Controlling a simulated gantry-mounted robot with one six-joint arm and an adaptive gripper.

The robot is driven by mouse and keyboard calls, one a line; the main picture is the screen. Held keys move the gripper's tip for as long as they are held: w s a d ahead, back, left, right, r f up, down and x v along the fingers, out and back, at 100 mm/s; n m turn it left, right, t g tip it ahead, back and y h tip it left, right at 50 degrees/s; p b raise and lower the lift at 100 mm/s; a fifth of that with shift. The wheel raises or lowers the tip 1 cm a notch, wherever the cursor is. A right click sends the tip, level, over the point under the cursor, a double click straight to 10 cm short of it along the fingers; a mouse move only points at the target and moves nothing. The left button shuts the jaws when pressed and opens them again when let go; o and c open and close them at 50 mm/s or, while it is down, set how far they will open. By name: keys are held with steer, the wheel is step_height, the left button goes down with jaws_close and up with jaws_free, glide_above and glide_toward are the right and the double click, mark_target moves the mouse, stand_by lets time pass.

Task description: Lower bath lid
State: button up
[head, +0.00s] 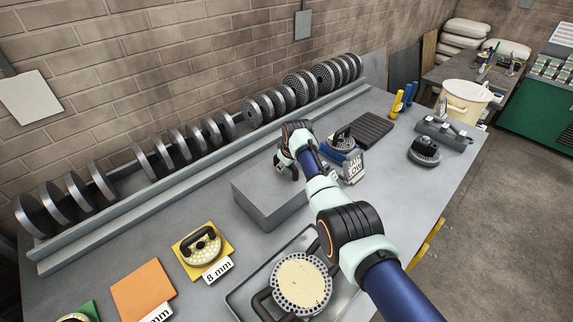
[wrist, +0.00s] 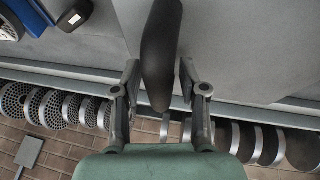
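A plain grey box (head: 268,205) stands on the bench in the middle of the head view. Its top looks flat, and I cannot tell a separate lid from the body. My gripper (head: 288,172) is at the box's back right edge. In the wrist view a thick black rounded bar (wrist: 161,50), like a handle, lies between the two fingers of my gripper (wrist: 160,80). A finger is close on each side of it; contact is not clear. What the bar is fixed to is hidden, and my gripper covers that spot in the head view.
A rack of metal discs (head: 180,145) runs along the brick wall behind. A tray (head: 245,300) with a round perforated die (head: 301,284) lies in front. Yellow (head: 203,250) and orange (head: 143,290) plates lie left.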

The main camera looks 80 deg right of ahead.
steer(key=shift+r, duration=0.1)
steer(key=v, duration=1.2)
steer(key=shift+w, duration=0.1)
stand_by(0.3)
